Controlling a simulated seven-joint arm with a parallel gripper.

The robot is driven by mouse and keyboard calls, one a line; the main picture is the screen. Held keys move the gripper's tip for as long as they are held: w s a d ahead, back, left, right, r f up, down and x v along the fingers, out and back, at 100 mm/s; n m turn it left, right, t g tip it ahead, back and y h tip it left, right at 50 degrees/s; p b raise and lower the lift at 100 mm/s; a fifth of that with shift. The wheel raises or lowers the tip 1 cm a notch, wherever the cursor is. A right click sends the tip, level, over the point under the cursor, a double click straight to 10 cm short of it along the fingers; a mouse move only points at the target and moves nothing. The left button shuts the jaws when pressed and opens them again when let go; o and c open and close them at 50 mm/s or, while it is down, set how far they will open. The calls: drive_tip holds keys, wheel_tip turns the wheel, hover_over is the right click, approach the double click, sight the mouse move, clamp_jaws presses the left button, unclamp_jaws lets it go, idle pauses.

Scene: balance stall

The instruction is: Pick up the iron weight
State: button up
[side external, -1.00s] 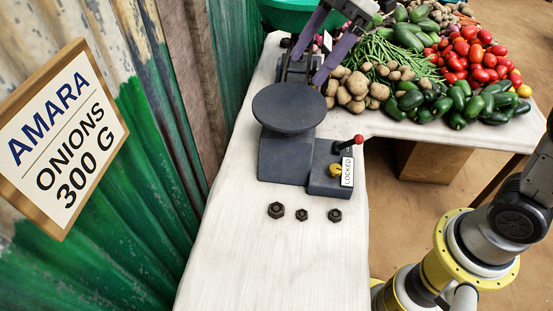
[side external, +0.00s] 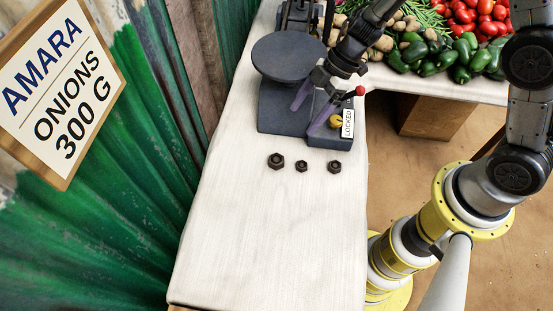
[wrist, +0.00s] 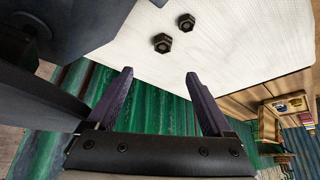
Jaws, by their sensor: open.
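Three dark hexagonal iron weights lie in a row on the white table: a left one (side external: 276,160), a smaller middle one (side external: 301,166) and a right one (side external: 334,166). Two weights show in the wrist view, a nearer one (wrist: 162,43) and a farther one (wrist: 186,22). My gripper (side external: 303,120) is open and empty, its purple fingers spread in front of the scale's body, behind the row of weights in the side view. In the wrist view my gripper (wrist: 159,75) has a clear gap between its fingers, and both weights appear beyond the fingertips.
The dark scale (side external: 284,106) with its round pan (side external: 289,56) stands behind the weights. Its red-knobbed lever (side external: 359,91) and "LOCKED" label (side external: 348,122) are close to my gripper. Vegetables fill the back right. A sign (side external: 58,88) hangs left. The table's front is clear.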

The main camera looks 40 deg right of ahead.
approach(276, 159)
drive_tip(key=x, duration=0.3)
drive_tip(key=shift+w+d+f, duration=0.15)
drive_tip(key=shift+w+f, duration=0.1)
drive_tip(key=shift+s+a+x, duration=0.1)
drive_tip(key=shift+s+x, duration=0.05)
drive_tip(key=shift+x, duration=1.15)
drive_tip(key=shift+s+a+x, duration=0.1)
drive_tip(key=shift+x, duration=1.15)
drive_tip(key=shift+c, duration=0.2)
drive_tip(key=shift+r, duration=0.1)
clamp_jaws()
